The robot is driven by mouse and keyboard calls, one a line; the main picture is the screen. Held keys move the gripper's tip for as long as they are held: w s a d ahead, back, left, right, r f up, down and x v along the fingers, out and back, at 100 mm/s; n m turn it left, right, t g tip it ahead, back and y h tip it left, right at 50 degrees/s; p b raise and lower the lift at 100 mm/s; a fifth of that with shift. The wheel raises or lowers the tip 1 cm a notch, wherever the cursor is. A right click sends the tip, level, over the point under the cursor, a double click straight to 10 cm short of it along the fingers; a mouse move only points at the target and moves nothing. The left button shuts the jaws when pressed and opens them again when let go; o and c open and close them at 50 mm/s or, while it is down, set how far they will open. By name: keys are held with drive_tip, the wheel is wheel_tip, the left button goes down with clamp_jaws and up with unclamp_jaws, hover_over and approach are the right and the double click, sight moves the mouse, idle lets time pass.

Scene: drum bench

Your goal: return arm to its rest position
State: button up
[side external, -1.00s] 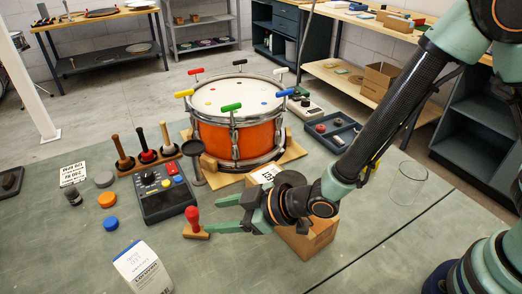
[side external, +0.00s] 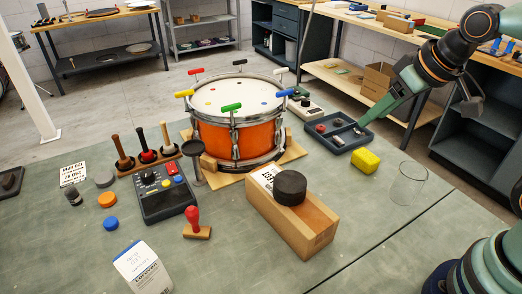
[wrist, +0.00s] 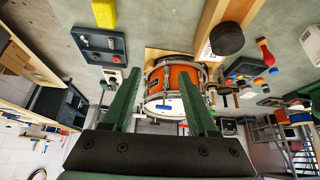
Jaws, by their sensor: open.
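My gripper (side external: 364,121) is raised at the upper right of the side external view, with its green fingers pointing down and left. In that picture its tips overlap the dark compartment tray; the height above it is hard to tell. In the wrist view my gripper (wrist: 160,74) shows two green fingers spread well apart with nothing between them. The orange drum (wrist: 176,80) appears beyond the fingers. My arm is folded back at the right edge and partly out of frame.
A wooden block (side external: 305,225) bears a black puck (side external: 290,187). A yellow sponge (side external: 366,161), a clear glass (side external: 408,185) and the compartment tray (side external: 340,145) stand right of the drum (side external: 237,135). A control box (side external: 165,195) and red-handled stamp (side external: 195,222) are left.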

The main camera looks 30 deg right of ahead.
drive_tip(key=shift+s+d+r+m+g, duration=0.2)
drive_tip(key=shift+s+d, duration=0.25)
drive_tip(key=shift+s, duration=0.2)
drive_tip(key=shift+s+d+r+m+g, duration=0.1)
drive_tip(key=shift+s+d+m, duration=0.1)
drive_tip(key=shift+s+d, duration=0.35)
drive_tip(key=shift+s+a, duration=0.1)
drive_tip(key=shift+a, duration=0.05)
idle(0.3)
